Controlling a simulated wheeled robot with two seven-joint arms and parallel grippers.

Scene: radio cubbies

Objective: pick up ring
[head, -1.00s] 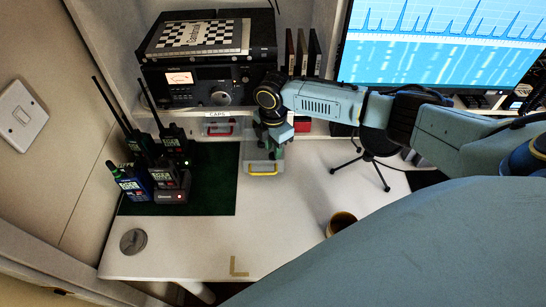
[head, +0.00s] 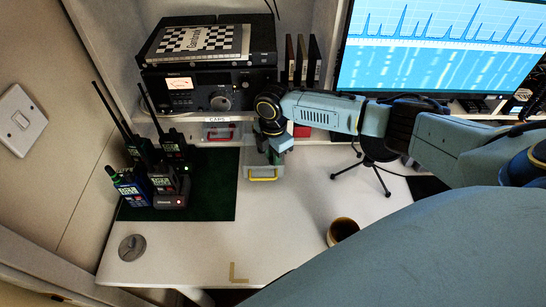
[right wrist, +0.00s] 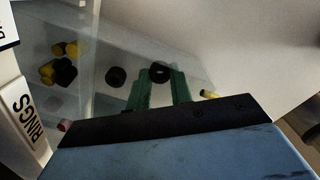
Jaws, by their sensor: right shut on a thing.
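A small dark ring (right wrist: 159,72) is at the tips of my right gripper's green fingers (right wrist: 157,82) in the right wrist view. The fingers are shut on it. A second dark ring (right wrist: 115,76) lies just left of the fingers, apart from them. In the head view my right gripper (head: 276,150) points down into a clear drawer (head: 252,171) with a yellow handle (head: 263,179). The ring is too small to make out there. My left gripper is not in view.
Yellow and black pieces (right wrist: 62,70) lie left of the rings. A RINGS label (right wrist: 26,118) is at the left edge. Handheld radios (head: 150,180) stand on a green mat (head: 210,205). A tripod (head: 374,168) and a cup (head: 342,230) stand right. The front desk is mostly clear.

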